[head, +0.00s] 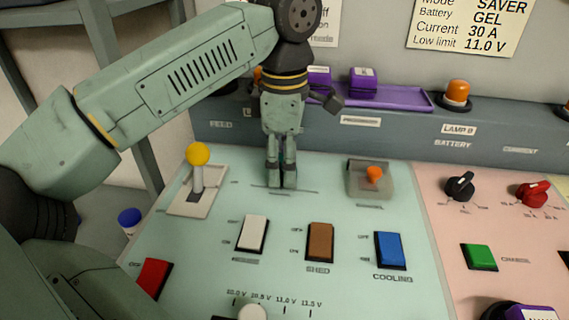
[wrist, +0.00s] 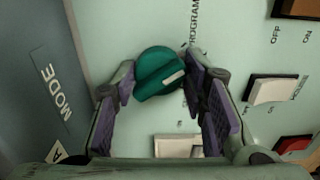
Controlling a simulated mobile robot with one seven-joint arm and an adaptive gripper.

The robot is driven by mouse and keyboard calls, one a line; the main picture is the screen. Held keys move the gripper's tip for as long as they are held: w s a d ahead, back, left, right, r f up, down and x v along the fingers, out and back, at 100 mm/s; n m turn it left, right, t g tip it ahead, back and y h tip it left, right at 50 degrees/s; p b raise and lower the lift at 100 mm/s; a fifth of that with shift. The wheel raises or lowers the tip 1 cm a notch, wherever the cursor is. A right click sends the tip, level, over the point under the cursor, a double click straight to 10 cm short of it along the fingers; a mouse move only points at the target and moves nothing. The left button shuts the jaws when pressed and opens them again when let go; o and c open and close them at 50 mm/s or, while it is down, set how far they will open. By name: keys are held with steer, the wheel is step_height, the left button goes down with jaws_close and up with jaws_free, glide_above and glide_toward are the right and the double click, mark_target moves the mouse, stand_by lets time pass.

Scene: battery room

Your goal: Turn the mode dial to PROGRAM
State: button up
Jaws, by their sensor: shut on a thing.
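The mode dial (wrist: 158,72) is a teal round knob with a raised grip and a white pointer mark. In the wrist view it sits between the purple pads of my gripper (head: 282,183), which is shut on it. The white mark faces right and slightly up in that view, on the side of the printed scale. The word PROGRAM (wrist: 191,22) is printed on the panel above and right of the dial. A MODE label (wrist: 54,92) is at left. In the head view my fingers point down at the panel and mostly hide the dial.
A yellow-knobbed lever (head: 198,155) stands left of my gripper, and an orange-tipped toggle (head: 374,175) to the right. White (head: 253,233), brown (head: 320,240) and blue (head: 390,249) rockers lie in front. A purple tray (head: 405,97) is on the ledge behind.

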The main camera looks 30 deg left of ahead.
steer(key=shift+a+n, duration=0.1)
steer(key=shift+n, duration=1.1)
steer(key=shift+r, duration=0.1)
steer(key=o, duration=1.1)
steer(key=shift+o, duration=0.2)
